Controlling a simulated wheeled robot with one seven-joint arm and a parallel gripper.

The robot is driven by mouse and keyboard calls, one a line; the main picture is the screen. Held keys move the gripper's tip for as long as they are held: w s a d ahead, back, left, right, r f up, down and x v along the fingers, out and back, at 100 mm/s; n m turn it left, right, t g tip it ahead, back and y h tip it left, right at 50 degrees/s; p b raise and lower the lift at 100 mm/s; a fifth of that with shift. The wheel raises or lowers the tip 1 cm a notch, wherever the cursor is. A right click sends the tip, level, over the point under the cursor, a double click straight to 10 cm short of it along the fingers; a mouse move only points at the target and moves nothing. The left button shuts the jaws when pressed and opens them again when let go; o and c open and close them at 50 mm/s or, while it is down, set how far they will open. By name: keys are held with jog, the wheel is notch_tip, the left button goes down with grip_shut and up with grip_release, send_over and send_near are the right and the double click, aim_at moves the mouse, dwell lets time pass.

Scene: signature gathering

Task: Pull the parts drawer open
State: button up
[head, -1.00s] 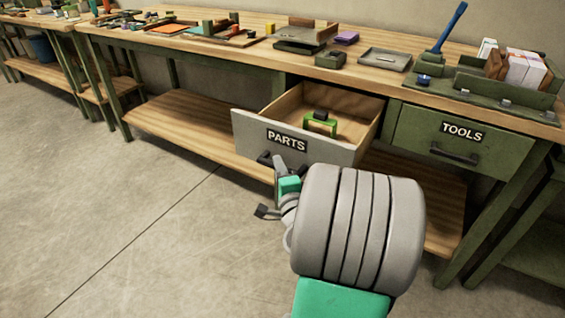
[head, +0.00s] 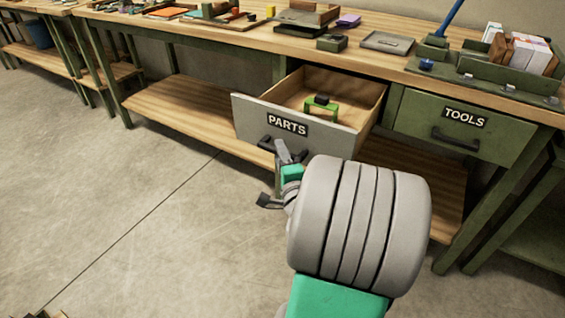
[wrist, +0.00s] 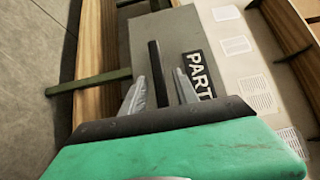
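The parts drawer (head: 340,140) has a grey front labelled PARTS and stands well out from the bench. Its open top shows a wooden inside holding a green and black item (head: 321,106). Its dark bar handle (wrist: 156,70) shows in the wrist view, running between my two fingers. My gripper (wrist: 160,84) is open, its grey fingers apart on either side of the handle, with a visible gap at the right finger. In the head view my gripper (head: 284,154) is at the drawer front by the handle, partly hidden by my wrist.
A shut green TOOLS drawer (head: 460,128) is to the right. The workbench top (head: 300,40) carries trays, small parts and a box holder. A lower wooden shelf (head: 190,108) runs beneath. Bare concrete floor (head: 140,210) is free at the left.

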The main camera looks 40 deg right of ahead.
jog(key=v, duration=0.6)
jog(key=shift+s+a, duration=0.15)
jog(key=w+a+r+n+g+y+p, duration=0.25)
jog(key=a+r+n+y+p, duration=0.2)
jog(key=a+n+p, duration=0.35)
jog(key=w+a+r+n+g+y+p, duration=0.25)
jog(key=a+n+g+y+p, duration=0.2)
jog(key=a+n+p, duration=0.3)
jog(key=s+a+r+n+g+h+p, duration=0.1)
jog(key=s+a+r+n+g+p, duration=0.1)
jog(key=s+r+p, duration=0.3)
jog(key=s+a+r+n+g+h+p, duration=0.1)
jog(key=s+a+r+n+g+p, duration=0.2)
jog(key=r, duration=0.6)
jog(key=s+n+g+p, duration=0.1)
jog(key=n+p, duration=0.1)
jog(key=p, duration=0.1)
jog(key=shift+s+r, duration=0.25)
jog(key=shift+s, duration=0.15)
